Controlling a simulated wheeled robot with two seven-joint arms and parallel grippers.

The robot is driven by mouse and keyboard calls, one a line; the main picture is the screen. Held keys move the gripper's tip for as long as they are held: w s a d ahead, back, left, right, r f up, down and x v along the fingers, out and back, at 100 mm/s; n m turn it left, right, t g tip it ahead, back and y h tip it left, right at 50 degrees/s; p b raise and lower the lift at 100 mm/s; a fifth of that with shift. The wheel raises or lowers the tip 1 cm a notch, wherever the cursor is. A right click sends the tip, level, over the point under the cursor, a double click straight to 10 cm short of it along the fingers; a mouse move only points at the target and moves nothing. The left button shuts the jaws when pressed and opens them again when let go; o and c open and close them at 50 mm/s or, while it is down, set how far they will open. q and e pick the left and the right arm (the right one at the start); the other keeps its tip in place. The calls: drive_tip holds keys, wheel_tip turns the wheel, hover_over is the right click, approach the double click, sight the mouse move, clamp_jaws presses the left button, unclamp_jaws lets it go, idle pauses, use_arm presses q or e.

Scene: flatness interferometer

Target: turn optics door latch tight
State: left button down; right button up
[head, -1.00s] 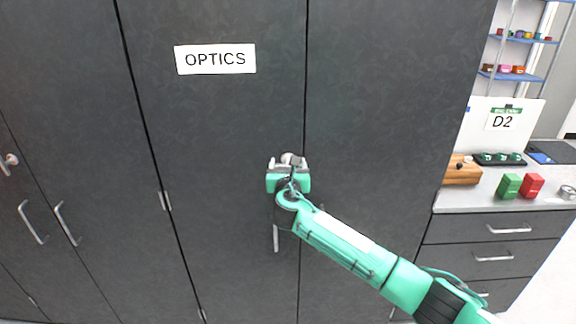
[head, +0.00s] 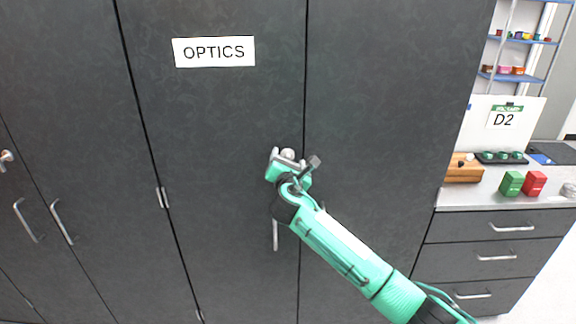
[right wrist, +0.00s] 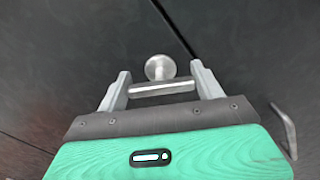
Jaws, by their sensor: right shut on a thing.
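The optics door (head: 220,130) is a dark grey cabinet door with a white OPTICS label (head: 213,51). Its latch (head: 288,154) is a silver round knob near the seam on the door's right edge. In the right wrist view the latch (right wrist: 160,67) shows a round disc and a short bar lying between my fingers. My right gripper (head: 293,160) is at the latch, tilted in the head view, and shut on the latch bar. It also shows in the right wrist view (right wrist: 163,88), with a finger at each end of the bar. My left gripper is out of view.
A vertical door handle (head: 275,235) hangs just below the latch. The neighbouring door (head: 380,90) is flat and closed.

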drive_tip(key=m+b, duration=0.1)
drive_tip(key=m, duration=0.1)
drive_tip(key=m+b, duration=0.1)
drive_tip(key=m, duration=0.2)
drive_tip(key=shift+d+f+m+b, duration=0.1)
drive_tip(key=shift+f+m+b, duration=0.2)
drive_tip(key=shift+b, duration=0.1)
drive_tip(key=m+b, duration=0.2)
drive_tip(key=m, duration=0.3)
drive_tip(key=shift+b, duration=0.3)
drive_tip(key=shift+m, duration=0.6)
drive_tip(key=o, duration=1)
drive_tip(key=shift+r, duration=0.1)
drive_tip(key=shift+s, duration=0.1)
